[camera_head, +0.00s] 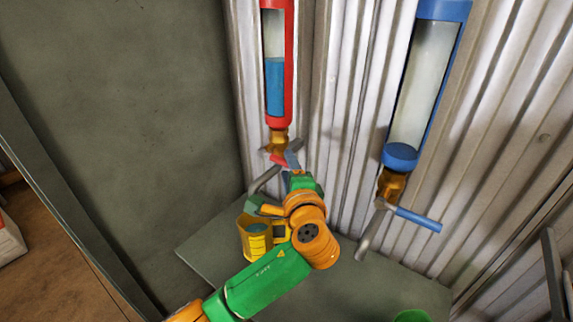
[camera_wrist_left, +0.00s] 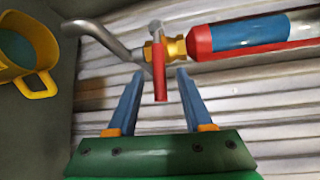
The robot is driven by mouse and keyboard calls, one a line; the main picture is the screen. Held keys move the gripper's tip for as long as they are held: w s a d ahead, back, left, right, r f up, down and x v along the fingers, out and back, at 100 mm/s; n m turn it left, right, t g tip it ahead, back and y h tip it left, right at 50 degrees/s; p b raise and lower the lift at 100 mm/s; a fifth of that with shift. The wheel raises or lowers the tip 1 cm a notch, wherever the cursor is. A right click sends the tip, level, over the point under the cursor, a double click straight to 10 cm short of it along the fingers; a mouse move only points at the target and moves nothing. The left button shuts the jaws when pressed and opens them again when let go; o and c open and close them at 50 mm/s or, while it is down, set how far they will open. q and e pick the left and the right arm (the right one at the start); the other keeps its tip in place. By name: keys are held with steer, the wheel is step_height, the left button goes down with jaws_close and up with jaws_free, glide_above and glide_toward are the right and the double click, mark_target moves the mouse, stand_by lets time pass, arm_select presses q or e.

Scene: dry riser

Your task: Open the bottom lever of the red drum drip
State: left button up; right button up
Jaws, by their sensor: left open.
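The red drum (camera_head: 285,105) hangs on the corrugated wall with blue liquid behind its window. In the left wrist view the drum (camera_wrist_left: 201,41) lies sideways, with a brass fitting (camera_wrist_left: 176,48) and a bent grey spout (camera_wrist_left: 95,33). Its bottom lever has a red handle (camera_wrist_left: 160,76), which also shows in the head view (camera_head: 279,160). My left gripper (camera_head: 292,160) is at the lever, and its blue fingers (camera_wrist_left: 159,78) stand apart on either side of the red handle. Whether a finger touches it I cannot tell. My right gripper is not in view.
A yellow cup (camera_head: 256,241) stands on the grey shelf (camera_head: 205,247) below the spout. A blue drum (camera_head: 402,153) with a blue-handled lever (camera_head: 417,219) and its own spout is to the right. A dark grey panel (camera_head: 130,110) stands on the left.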

arm_select(q)
steer(key=shift+x, duration=1.25)
jaws_close()
stand_by(0.4)
